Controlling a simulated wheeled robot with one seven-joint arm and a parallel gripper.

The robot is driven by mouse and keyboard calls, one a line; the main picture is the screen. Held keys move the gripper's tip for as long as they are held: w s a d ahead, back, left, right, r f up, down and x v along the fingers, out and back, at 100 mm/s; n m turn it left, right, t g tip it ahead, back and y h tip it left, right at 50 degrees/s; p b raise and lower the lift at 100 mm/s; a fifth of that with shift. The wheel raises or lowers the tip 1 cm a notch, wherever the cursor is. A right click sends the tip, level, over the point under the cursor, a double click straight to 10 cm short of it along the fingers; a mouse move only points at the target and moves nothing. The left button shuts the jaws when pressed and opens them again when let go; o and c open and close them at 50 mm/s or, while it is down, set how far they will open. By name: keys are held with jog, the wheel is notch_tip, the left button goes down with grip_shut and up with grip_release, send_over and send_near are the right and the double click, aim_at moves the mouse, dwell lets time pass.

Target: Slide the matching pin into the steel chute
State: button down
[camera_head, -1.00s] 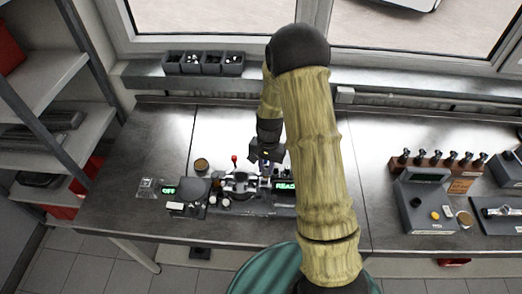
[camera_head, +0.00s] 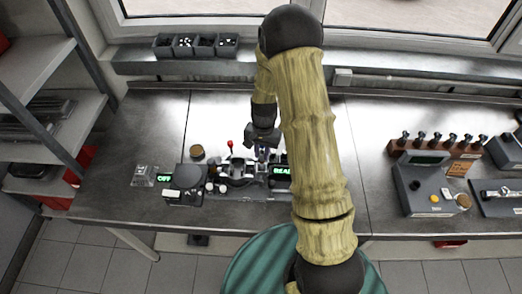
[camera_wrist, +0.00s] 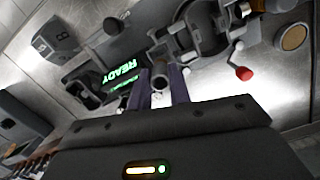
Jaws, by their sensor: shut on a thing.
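My gripper (camera_wrist: 160,90) is shut on a short grey cylindrical pin (camera_wrist: 160,74). The pin's round end shows between the two dark fingers in the wrist view. In the head view my gripper (camera_head: 263,150) hangs over the bench, just right of the metal fixture (camera_head: 238,171) with a red-knobbed lever. The fixture also shows at the top of the wrist view (camera_wrist: 205,28). I cannot make out which part is the steel chute, nor whether the pin touches anything. My arm hides part of the bench to the right.
A green READY display (camera_head: 281,171) sits beside the fixture. The red lever knob (camera_wrist: 243,73) stands close by. A wooden rack (camera_head: 437,152) of several dark-topped pieces and a grey device (camera_head: 424,190) stand at right. Small bins (camera_head: 196,46) line the sill. The rear left bench is clear.

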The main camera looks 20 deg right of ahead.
aim_at(262, 162)
jog(key=shift+f+b, duration=0.65)
jog(key=shift+f, duration=0.6)
jog(key=shift+s+f+b, duration=0.1)
jog(key=shift+f+b, duration=0.8)
jog(key=shift+f, duration=0.35)
dwell(1.9)
dwell(0.3)
jog(key=c, duration=0.8)
grip_release()
jog(key=shift+r+p, duration=2.85)
jog(key=shift+r, duration=1.2)
jog(key=shift+a, duration=0.1)
